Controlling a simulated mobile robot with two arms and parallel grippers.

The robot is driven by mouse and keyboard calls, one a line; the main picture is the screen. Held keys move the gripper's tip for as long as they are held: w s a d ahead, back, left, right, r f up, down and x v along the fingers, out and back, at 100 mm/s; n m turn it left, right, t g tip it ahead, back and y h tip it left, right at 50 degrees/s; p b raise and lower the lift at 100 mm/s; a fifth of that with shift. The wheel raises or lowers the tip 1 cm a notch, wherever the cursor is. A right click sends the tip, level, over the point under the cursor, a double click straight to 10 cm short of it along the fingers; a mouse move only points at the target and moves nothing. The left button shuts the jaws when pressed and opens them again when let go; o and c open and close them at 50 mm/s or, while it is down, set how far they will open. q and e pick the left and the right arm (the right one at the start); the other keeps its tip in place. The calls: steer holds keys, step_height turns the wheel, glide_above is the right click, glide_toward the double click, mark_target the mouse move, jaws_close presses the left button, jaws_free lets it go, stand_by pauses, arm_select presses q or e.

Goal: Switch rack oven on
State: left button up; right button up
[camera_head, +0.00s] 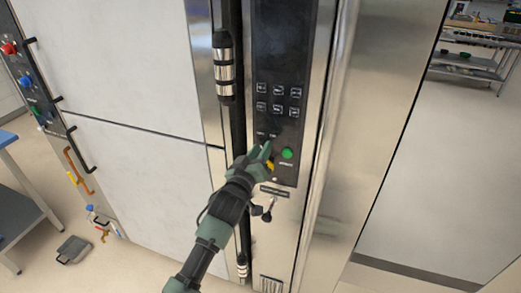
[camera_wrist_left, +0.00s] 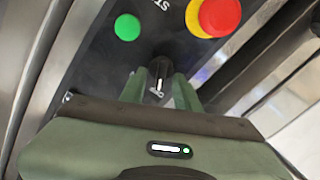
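The rack oven's dark control panel (camera_head: 277,75) runs down a steel column in the head view. A black rotary switch (camera_wrist_left: 160,75) sits on it in the wrist view. My left gripper (camera_head: 262,152) is at the panel's lower part. In the wrist view the left gripper's fingers (camera_wrist_left: 160,85) stand apart on either side of the switch; I cannot tell if they press on it. A green button (camera_head: 287,153) is just right of the gripper; it also shows in the wrist view (camera_wrist_left: 127,27). A red button (camera_wrist_left: 221,14) on a yellow base is close by. My right gripper is not in view.
A vertical black handle with steel rings (camera_head: 223,65) stands just left of the panel. Left of it is a broad pale door (camera_head: 120,60). Another panel with coloured knobs (camera_head: 25,82) is at far left. A steel shelf (camera_head: 468,68) stands at back right.

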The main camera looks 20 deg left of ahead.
arm_select(q)
jaws_close()
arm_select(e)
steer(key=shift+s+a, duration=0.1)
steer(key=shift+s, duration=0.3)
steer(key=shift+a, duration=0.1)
arm_select(q)
steer(key=shift+m, duration=0.3)
steer(key=m+p, duration=0.1)
steer(key=m, duration=0.4)
steer(key=shift+d, duration=0.2)
steer(key=m, duration=0.3)
steer(key=shift+d+m, duration=0.1)
steer(key=shift+m, duration=0.2)
steer(key=shift+d+m, duration=0.1)
steer(key=shift+m, duration=1.2)
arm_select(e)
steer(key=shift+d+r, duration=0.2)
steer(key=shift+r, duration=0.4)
